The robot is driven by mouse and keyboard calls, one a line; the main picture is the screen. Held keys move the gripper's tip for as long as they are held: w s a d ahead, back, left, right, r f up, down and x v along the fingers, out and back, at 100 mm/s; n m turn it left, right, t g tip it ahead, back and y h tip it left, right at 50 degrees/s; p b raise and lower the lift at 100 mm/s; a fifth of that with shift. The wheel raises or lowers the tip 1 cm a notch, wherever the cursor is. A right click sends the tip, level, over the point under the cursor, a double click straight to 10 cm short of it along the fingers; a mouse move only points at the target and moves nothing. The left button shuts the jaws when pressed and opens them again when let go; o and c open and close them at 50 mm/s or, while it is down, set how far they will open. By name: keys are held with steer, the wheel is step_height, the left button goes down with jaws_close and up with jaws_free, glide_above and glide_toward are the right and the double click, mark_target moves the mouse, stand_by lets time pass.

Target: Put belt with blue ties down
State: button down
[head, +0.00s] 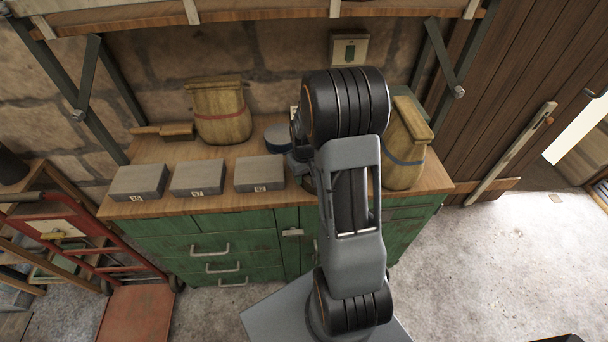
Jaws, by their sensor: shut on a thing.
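No belt with blue ties shows clearly in the head view. A tan sack (404,158) with a blue cord round it stands on the right end of the wooden bench top (215,207), partly behind my arm. Its wooden top piece is turned at an angle. My arm rises in front of the bench and covers its middle. My gripper's jaws are hidden behind the arm, and so is anything they hold. Some dark parts show just left of the arm, too covered to make out.
Three grey blocks with labels (139,182) (198,178) (260,173) line the bench's front left. A sack with a red cord (219,112), a wooden brush (177,131) and a round dark tin (279,137) stand behind. A red hand truck (70,230) is at left.

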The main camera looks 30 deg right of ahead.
steer(key=c, duration=1.1)
jaws_free()
steer(key=shift+f, duration=0.15)
steer(key=o, duration=0.4)
steer(key=shift+o, duration=0.2)
step_height(320, 180, up, 12)
steer(key=s+a+r+t, duration=0.2)
steer(key=s+a+r, duration=0.1)
steer(key=s+a, duration=0.3)
steer(key=s+a+r+t, duration=0.2)
steer(key=s+a+r, duration=0.2)
steer(key=s+a, duration=0.3)
steer(key=shift+a+n+b, duration=0.3)
steer(key=shift+a+b, duration=0.1)
steer(key=shift+s+r, duration=0.1)
